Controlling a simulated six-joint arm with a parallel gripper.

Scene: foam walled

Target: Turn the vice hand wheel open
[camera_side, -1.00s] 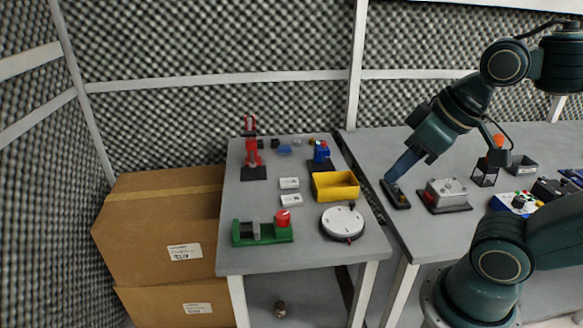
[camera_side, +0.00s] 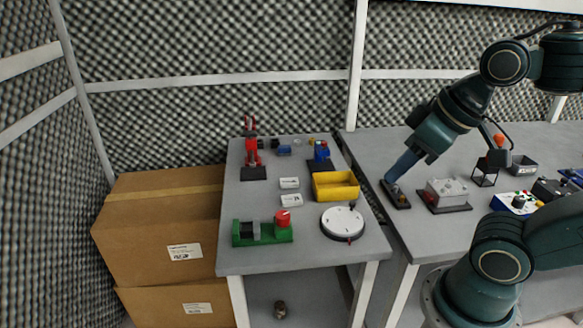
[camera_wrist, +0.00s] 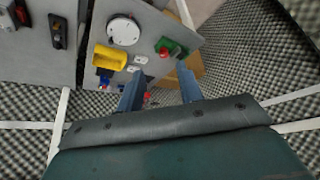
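The vice (camera_side: 262,232) is a low green body with grey-black jaws, at the front left of the small grey table in the side view. Its red hand wheel (camera_side: 283,218) is on the right end. In the wrist view the green vice (camera_wrist: 179,50) and red wheel (camera_wrist: 164,52) show near the table's edge, beyond my fingers. My gripper (camera_side: 394,180) is well to the right of the vice in the side view, with blue fingers pointing down-left. In the wrist view my gripper (camera_wrist: 158,92) has its two fingers apart with nothing between them. It touches no part of the vice.
A yellow bin (camera_side: 335,186) and a round white disc (camera_side: 342,222) lie between the vice and my gripper. A red clamp-like device (camera_side: 253,160) stands behind the vice. Cardboard boxes (camera_side: 165,230) stand left of the table. Several devices, including a grey box (camera_side: 446,191), crowd the right table.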

